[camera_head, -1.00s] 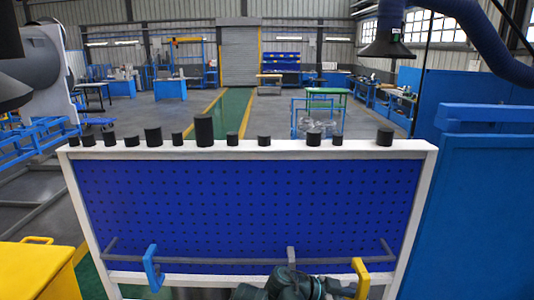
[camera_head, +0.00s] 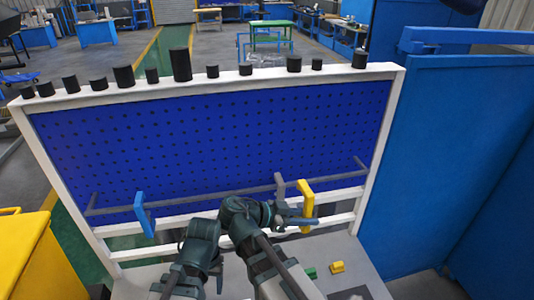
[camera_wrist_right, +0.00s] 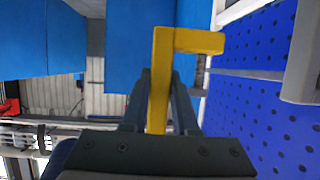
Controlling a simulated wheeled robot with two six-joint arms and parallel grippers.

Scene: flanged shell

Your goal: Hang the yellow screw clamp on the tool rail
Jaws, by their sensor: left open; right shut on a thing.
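The yellow screw clamp (camera_head: 306,203) is upright at the right part of the grey tool rail (camera_head: 220,194), in front of the blue pegboard. My right gripper (camera_head: 292,218) is shut on it; the right wrist view shows the clamp (camera_wrist_right: 160,85) between the fingers, its top arm pointing right toward the pegboard. Whether this arm touches the rail I cannot tell. A blue clamp (camera_head: 143,214) hangs on the rail at the left, and a grey clamp (camera_head: 280,187) hangs just left of the yellow one. My left gripper (camera_head: 216,268) is low, left of my right arm, and open; its fingers are hard to make out.
Black cylinders stand along the white frame's top edge (camera_head: 220,79). A small yellow block (camera_head: 337,267) and a green one (camera_head: 310,272) lie on the surface below. A blue cabinet (camera_head: 450,150) stands close on the right, a yellow box (camera_head: 28,255) on the left. The rail's middle is bare.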

